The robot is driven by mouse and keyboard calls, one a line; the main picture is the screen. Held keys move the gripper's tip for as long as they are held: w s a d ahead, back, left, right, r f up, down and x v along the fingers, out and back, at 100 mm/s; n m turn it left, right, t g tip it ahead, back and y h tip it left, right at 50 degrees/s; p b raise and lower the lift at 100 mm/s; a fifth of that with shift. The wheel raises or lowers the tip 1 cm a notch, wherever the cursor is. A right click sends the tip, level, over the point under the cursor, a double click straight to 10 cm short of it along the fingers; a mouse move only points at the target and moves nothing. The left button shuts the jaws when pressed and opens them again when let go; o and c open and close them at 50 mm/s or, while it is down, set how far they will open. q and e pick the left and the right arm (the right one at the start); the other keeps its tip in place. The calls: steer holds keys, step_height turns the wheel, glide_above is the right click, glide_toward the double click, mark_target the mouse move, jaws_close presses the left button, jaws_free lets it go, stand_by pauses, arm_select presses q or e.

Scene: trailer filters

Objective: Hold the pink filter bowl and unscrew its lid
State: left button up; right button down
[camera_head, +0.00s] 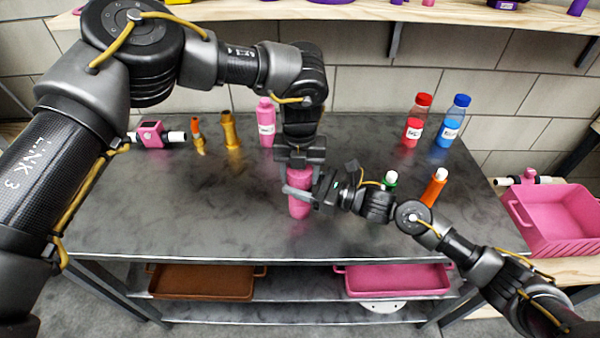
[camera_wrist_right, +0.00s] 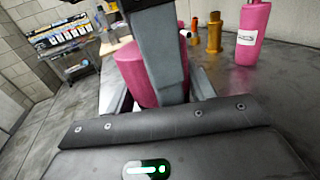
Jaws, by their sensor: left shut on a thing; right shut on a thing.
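The pink filter bowl (camera_head: 299,208) stands upright near the middle of the grey table. My left gripper (camera_head: 300,168) comes down from above and is shut around its top, where the lid is. I cannot tell the lid apart from the bowl. My right gripper (camera_head: 302,194) reaches in from the right and is shut on the bowl's side, below the left one. In the right wrist view the pink bowl (camera_wrist_right: 130,70) shows between the right fingers, partly hidden by a grey finger (camera_wrist_right: 162,60).
Behind stand a pink bottle (camera_head: 266,128), gold fittings (camera_head: 230,132), and red (camera_head: 412,130) and blue (camera_head: 451,125) bottles. A pink crate (camera_head: 560,222) is at right. The front table is clear.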

arm_select(q)
steer(key=o, duration=1.1)
steer(key=shift+r, duration=2.3)
arm_select(e)
steer(key=shift+c, duration=2.2)
jaws_free()
arm_select(q)
steer(key=shift+f, duration=0.1)
arm_select(e)
steer(key=shift+d, duration=0.1)
arm_select(q)
steer(key=shift+f, duration=0.2)
arm_select(e)
steer(key=shift+s+d+f, duration=0.1)
steer(key=shift+s+d, duration=0.05)
steer(key=shift+d, duration=0.2)
arm_select(q)
step_height(320, 180, down, 2)
steer(key=b, duration=0.3)
steer(key=shift+d+f, duration=0.1)
steer(key=shift+f, duration=0.15)
arm_select(e)
steer(key=v, duration=0.9)
arm_select(q)
steer(key=shift+f, duration=0.1)
arm_select(e)
steer(key=shift+s+d, duration=0.2)
steer(key=shift+d, duration=0.25)
steer(key=shift+c, duration=0.3)
